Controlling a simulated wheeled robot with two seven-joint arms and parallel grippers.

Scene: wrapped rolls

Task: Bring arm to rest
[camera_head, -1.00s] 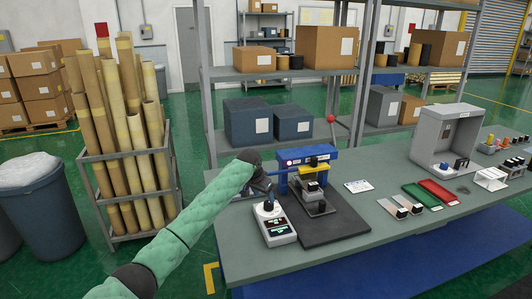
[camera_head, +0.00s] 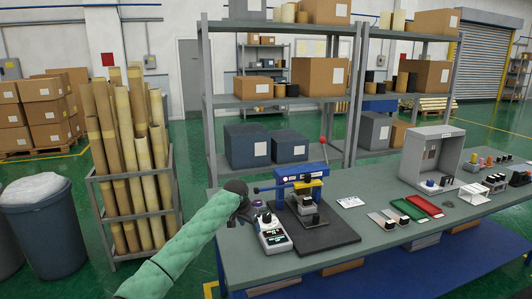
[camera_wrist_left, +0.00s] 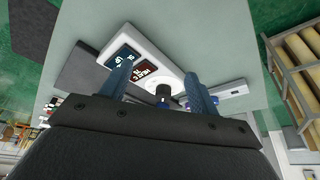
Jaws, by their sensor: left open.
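My left gripper (camera_head: 247,212) is open over the near left part of the grey workbench (camera_head: 385,235), beside a white box with dark displays (camera_head: 272,236). In the left wrist view my two blue fingers (camera_wrist_left: 158,84) stand apart. I see nothing clamped between the fingers. A blue press with a yellow part (camera_head: 303,178) stands just right of the gripper on a dark mat (camera_head: 335,235). My right gripper is not in view.
A rack of long rolls (camera_head: 125,170) stands left of my arm, with a grey bin (camera_head: 45,225) beside it. Shelving with boxes (camera_head: 280,90) rises behind the bench. Green tray (camera_head: 407,209), red tray (camera_head: 425,205) and a grey booth (camera_head: 432,155) are farther right.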

